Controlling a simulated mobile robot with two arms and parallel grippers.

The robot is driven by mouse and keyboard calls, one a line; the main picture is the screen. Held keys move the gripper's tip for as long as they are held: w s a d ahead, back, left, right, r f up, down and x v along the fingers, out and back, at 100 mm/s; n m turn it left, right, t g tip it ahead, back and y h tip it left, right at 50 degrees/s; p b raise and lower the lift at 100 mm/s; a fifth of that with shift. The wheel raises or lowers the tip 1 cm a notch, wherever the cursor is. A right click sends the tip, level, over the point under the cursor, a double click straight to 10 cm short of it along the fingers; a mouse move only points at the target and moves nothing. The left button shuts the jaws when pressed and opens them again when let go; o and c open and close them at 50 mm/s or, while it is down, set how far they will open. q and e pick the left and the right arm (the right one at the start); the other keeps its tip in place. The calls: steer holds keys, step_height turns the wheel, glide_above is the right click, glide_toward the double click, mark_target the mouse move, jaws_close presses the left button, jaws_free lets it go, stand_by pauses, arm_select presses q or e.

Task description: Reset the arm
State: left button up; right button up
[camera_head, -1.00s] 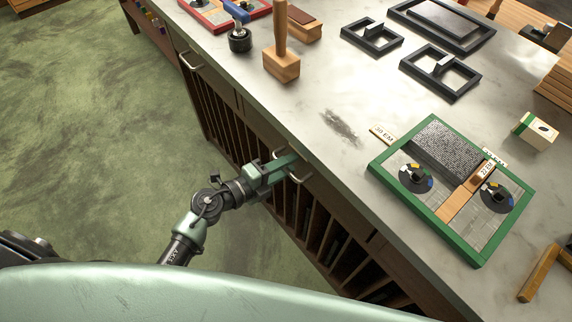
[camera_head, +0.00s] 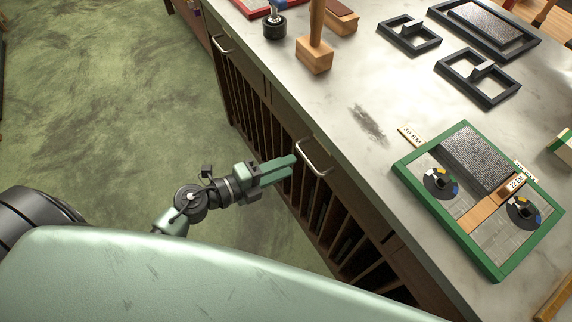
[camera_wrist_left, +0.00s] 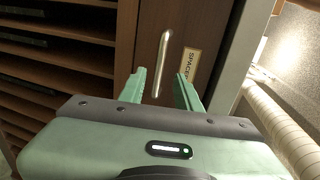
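My left gripper (camera_head: 291,167) is in front of the cabinet, left of a metal drawer handle (camera_head: 314,158) and apart from it. Its two green fingers are parallel with a gap between them, and nothing is held. In the left wrist view the fingers (camera_wrist_left: 160,88) stand apart, with the upright-looking handle (camera_wrist_left: 162,62) beyond them. A label reading "SPACES" (camera_wrist_left: 188,62) is beside the handle. My right gripper is not in view.
A marble-topped counter (camera_head: 345,90) bears a green-framed tray (camera_head: 492,268), a wooden mallet (camera_head: 315,55), black frames (camera_head: 478,78) and a dark roller (camera_head: 275,26). Slotted racks (camera_head: 325,210) lie below the drawers. The green floor (camera_head: 100,100) at left is clear.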

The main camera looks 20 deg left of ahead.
arm_select(q)
steer(key=s+a+f+n+g+y, duration=0.1)
steer(key=s+a+f+n+y, duration=0.3)
steer(key=f, duration=0.5)
steer(key=s+a+f+n+y, duration=0.1)
steer(key=a+f+n, duration=0.1)
steer(key=f+n, duration=0.6)
steer(key=s+a+f+n+g+y, duration=0.1)
steer(key=s+a+f+n+y, duration=0.2)
steer(key=f, duration=0.8)
steer(key=s+f+n+g, duration=0.2)
steer(key=s+f, duration=0.3)
steer(key=s, duration=0.4)
steer(key=s+f+n+g+y, duration=0.1)
steer(key=s+f+n+g, duration=0.2)
steer(key=s+f, duration=0.3)
steer(key=s+f+n+g+p, duration=0.1)
steer(key=s+f+n+g, duration=0.2)
steer(key=s, duration=0.9)
step_height(320, 180, down, 3)
steer(key=shift+s+d+r+g+y, duration=0.15)
steer(key=shift+d+g+y, duration=0.2)
steer(key=shift+g, duration=0.25)
